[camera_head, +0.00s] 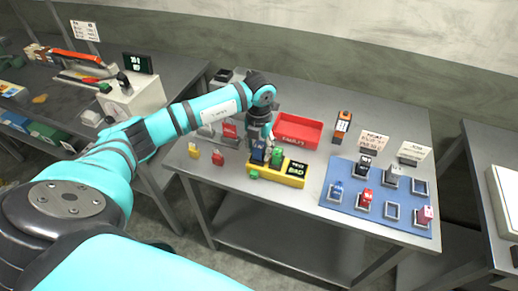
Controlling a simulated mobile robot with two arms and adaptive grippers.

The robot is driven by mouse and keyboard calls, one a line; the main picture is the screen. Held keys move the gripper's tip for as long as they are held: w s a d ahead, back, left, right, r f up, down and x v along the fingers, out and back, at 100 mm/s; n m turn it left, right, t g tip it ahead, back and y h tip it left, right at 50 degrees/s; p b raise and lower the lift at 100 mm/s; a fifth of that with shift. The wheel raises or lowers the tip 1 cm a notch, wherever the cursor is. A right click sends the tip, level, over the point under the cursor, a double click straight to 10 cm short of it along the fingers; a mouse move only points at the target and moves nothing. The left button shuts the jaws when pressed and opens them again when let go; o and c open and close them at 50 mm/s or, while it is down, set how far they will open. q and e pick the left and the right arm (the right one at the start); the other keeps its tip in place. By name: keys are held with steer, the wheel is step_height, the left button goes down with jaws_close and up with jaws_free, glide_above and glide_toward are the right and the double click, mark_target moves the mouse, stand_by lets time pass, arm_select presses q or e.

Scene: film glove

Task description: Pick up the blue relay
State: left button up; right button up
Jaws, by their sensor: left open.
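A dark blue relay (258,155) stands upright on a yellow test block (291,179) in the middle of the table. My left gripper (262,146) points down right over it, open. The fingers hide part of the relay, and I cannot tell whether they straddle or touch it. A second blue relay (337,190) sits in a holder on the blue mat (382,222). My right gripper is not in view.
A green part (277,156) stands close right of the gripper on the yellow block. A red tray (309,132) is behind. Small yellow (193,151) and red (217,158) parts lie to the left. Several holders and relays are on the mat. The front table edge is near.

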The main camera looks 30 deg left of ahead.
arm_select(q)
jaws_close()
steer(key=shift+r, duration=0.1)
